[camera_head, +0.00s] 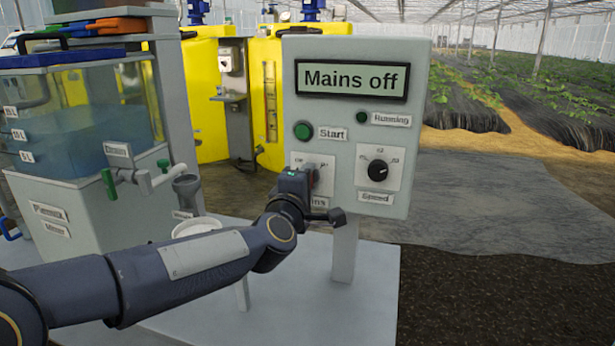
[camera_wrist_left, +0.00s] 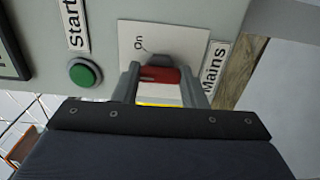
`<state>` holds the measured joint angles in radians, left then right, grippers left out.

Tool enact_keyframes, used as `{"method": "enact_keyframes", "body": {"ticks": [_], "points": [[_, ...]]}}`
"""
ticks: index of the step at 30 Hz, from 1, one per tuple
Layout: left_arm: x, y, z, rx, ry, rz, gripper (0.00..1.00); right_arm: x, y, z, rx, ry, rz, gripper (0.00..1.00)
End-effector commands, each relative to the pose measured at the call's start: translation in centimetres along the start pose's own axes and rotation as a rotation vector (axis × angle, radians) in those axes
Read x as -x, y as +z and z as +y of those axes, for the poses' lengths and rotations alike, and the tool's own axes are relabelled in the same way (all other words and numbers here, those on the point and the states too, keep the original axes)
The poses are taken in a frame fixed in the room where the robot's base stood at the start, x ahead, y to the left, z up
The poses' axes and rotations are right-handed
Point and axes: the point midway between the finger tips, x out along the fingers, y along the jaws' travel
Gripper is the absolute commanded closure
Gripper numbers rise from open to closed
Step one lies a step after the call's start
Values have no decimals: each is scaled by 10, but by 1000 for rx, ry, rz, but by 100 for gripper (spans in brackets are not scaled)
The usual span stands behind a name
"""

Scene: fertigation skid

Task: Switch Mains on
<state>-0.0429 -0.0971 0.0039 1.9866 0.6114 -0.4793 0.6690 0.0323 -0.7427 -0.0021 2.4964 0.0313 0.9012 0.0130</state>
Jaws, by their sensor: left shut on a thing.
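The control panel (camera_head: 345,225) is a grey box on a post, and its display (camera_head: 351,79) reads "Mains off". The Mains switch (camera_wrist_left: 160,74) has a red handle on a white plate (camera_wrist_left: 187,40) marked "On". In the head view my left gripper (camera_head: 310,172) is at the lower left of the panel and covers most of the switch. In the left wrist view the two fingers of my left gripper (camera_wrist_left: 160,84) are on either side of the red handle, shut on it. My right gripper is in neither view.
A green Start button (camera_head: 302,131) is above the switch. A black Speed knob (camera_head: 377,170) is to its right, with a dark green Running lamp (camera_head: 361,117) above. A clear tank (camera_head: 60,190) with a green-handled tap (camera_head: 108,186) stands left, with yellow tanks (camera_head: 207,95) behind.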

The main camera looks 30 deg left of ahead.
Motion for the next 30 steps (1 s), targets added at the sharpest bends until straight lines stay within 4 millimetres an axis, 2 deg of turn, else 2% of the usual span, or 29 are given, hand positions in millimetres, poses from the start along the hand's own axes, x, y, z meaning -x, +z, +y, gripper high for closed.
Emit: {"method": "enact_keyframes", "body": {"ticks": [18,30], "points": [[0,0,0,-564,-4,-1,85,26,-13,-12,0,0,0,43],[0,0,-1,-776,-3,-2,85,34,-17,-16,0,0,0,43]]}}
